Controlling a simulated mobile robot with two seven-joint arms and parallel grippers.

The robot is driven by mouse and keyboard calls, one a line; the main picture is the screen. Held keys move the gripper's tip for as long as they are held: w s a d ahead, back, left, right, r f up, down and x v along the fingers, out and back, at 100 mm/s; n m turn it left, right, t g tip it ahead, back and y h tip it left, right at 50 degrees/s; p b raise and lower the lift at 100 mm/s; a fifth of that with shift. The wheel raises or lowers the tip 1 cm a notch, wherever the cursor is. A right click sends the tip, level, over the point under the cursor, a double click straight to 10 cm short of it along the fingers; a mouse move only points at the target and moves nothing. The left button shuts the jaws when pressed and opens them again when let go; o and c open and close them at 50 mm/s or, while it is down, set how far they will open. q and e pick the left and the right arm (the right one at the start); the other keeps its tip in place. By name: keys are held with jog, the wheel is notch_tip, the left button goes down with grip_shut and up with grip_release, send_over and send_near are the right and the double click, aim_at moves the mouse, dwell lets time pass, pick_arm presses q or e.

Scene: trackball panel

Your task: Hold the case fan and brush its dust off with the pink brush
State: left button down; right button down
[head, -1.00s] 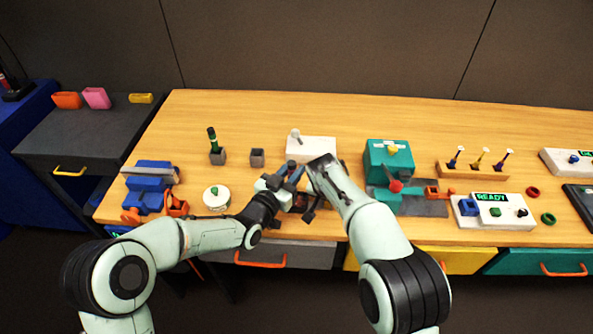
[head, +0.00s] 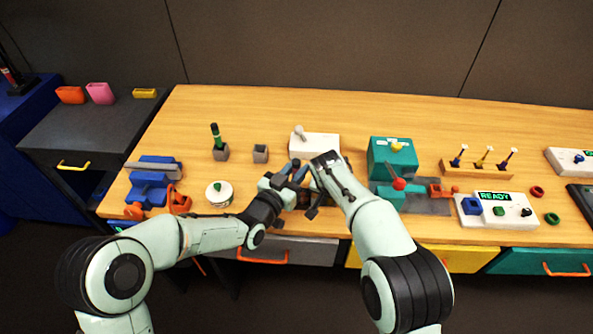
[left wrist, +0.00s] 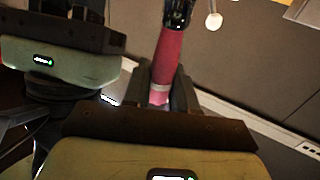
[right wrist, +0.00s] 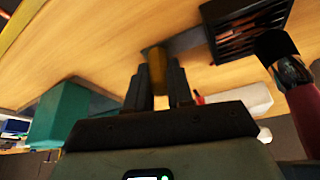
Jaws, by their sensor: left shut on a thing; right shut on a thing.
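My left gripper (left wrist: 162,88) is shut on the pink brush (left wrist: 167,62), around its handle. In the right wrist view the brush (right wrist: 300,105) stands at the right, its dark bristle head close to the case fan (right wrist: 247,32); I cannot tell whether they touch. The fan is a dark slatted square. My right gripper (right wrist: 158,85) is shut on a yellow-brown grip that seems joined to the fan by a grey bar. In the head view my left gripper (head: 290,178) and the fan (head: 302,199) are close together near the front edge; my right arm mostly hides my right gripper.
A white box (head: 315,147) and a small grey holder (head: 260,154) stand behind the grippers. A round white pot (head: 219,194) and blue vise (head: 153,185) are at left. A teal machine (head: 392,160) stands close at right.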

pick_arm(q)
jog(key=shift+r, duration=3.6)
pick_arm(e)
jog(key=c, duration=0.9)
grip_release()
jog(key=v, duration=1.2)
